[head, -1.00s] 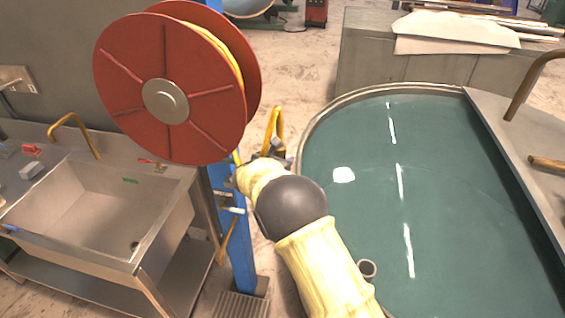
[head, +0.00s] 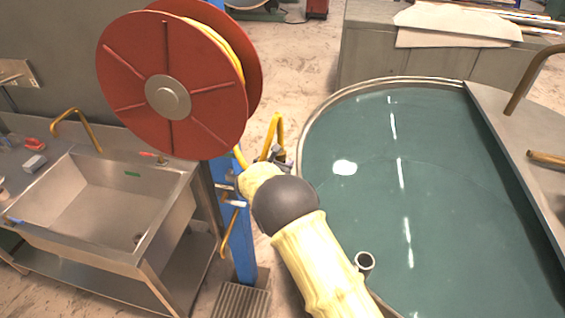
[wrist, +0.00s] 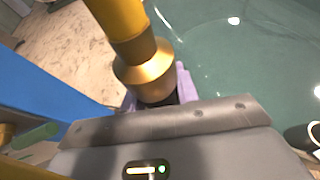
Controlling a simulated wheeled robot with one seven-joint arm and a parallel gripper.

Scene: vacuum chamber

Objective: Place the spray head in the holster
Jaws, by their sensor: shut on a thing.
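In the wrist view the spray head (wrist: 148,75), a yellow tube with a brass-coloured collar, is between the purple fingertips of my gripper (wrist: 158,92). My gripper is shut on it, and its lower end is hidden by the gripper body. In the head view my gripper (head: 279,156) is mostly hidden behind my arm, beside the blue post and near the tank's left rim. A yellow curved piece (head: 276,125) rises above it. A short open metal tube (head: 364,263) at the tank's near rim may be the holster; I cannot tell for sure. It is apart from my gripper.
A red hose reel (head: 125,80) hangs on the blue post (head: 240,245), left of my arm. A steel sink (head: 90,200) stands at left. The round tank (head: 440,190) with green water fills the right. A grey cabinet (head: 385,60) stands behind it.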

